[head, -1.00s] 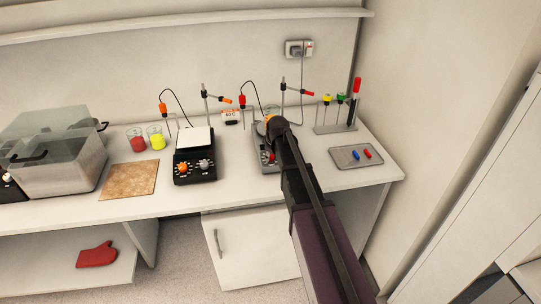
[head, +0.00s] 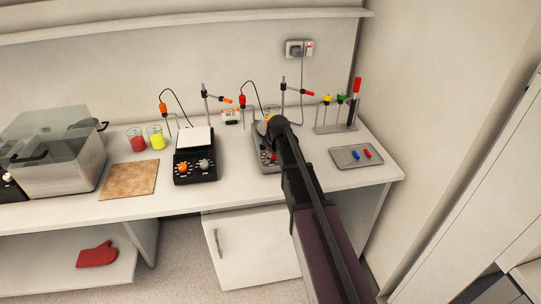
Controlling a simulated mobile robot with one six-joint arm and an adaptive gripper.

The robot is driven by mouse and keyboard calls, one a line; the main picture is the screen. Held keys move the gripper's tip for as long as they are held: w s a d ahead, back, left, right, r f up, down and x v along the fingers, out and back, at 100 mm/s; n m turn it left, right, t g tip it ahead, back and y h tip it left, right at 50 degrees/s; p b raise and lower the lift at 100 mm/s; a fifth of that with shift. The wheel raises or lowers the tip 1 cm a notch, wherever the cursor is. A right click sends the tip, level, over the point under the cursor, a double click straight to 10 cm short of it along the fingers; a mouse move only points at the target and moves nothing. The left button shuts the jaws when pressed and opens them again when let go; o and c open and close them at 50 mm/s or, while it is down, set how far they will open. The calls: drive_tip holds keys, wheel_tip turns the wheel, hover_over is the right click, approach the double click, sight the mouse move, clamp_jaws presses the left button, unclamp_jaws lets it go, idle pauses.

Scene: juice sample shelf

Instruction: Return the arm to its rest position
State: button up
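My arm (head: 322,225) reaches from the bottom right of the head view up and left over the bench. Its far end is at the right-hand hotplate (head: 268,160), which it partly covers. My gripper's fingers are hidden behind the arm's end, so I cannot see whether they are open, shut or holding anything. Part of a glass vessel (head: 271,110) shows just behind the arm's end.
The left hotplate (head: 195,170), a red beaker (head: 137,141), a yellow beaker (head: 156,138) and a brown board (head: 128,179) stand left of my arm. A grey tray (head: 345,162) and a rack (head: 335,129) are right of it. A clear-lidded bath (head: 60,175) stands far left.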

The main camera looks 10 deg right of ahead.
drive_tip(key=shift+o, duration=0.9)
drive_tip(key=shift+r, duration=0.1)
